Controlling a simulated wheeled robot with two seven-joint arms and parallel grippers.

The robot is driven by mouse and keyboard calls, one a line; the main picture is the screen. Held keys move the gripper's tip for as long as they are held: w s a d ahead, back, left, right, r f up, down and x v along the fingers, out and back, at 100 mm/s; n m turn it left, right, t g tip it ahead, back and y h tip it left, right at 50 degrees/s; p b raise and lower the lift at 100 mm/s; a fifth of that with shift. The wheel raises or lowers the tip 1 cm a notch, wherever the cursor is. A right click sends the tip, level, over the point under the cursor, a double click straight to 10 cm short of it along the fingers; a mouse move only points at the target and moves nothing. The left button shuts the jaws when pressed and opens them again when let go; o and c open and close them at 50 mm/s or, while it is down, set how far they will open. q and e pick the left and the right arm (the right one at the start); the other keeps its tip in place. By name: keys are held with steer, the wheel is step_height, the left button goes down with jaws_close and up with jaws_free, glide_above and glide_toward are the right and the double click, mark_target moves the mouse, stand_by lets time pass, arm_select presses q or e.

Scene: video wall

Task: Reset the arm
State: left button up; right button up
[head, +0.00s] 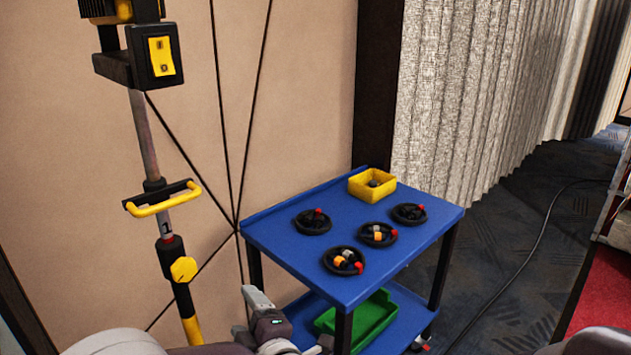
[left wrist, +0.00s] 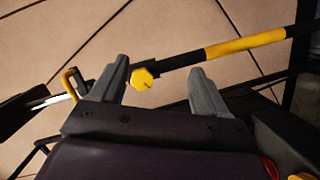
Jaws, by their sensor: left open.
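My left gripper (head: 246,311) is at the bottom of the head view, just left of the blue cart (head: 317,283). It is open and empty. In the left wrist view its two grey fingers (left wrist: 158,70) stand apart. Behind them a pole with a yellow knob (left wrist: 142,79) crosses the picture. The gripper touches nothing that I can see. My right gripper is not in view.
On the cart's top are several round black dishes with small coloured parts (head: 344,261) and a yellow bin (head: 384,193). A green tray (head: 377,312) is on its lower shelf. A black-and-yellow stand (head: 147,130) stands at left. A cable lies across the carpet (head: 515,270).

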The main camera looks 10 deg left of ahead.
arm_select(q)
steer(key=d+f+m+g+h, duration=0.2)
steer(key=d+f+m+h, duration=0.5)
steer(key=d+m+h, duration=0.4)
steer(key=s+a+f+m+g+h, duration=0.1)
steer(key=s+f+m+g, duration=0.3)
steer(key=s+m+g, duration=0.3)
steer(key=s+a+m+g+y, duration=0.25)
steer(key=s+a, duration=0.45)
steer(key=a, duration=0.4)
step_height(320, 180, up, 13)
steer(key=p, duration=1.4)
steer(key=shift+w+a+r, duration=0.15)
steer(key=shift+w+a, duration=0.15)
steer(key=shift+a, duration=0.1)
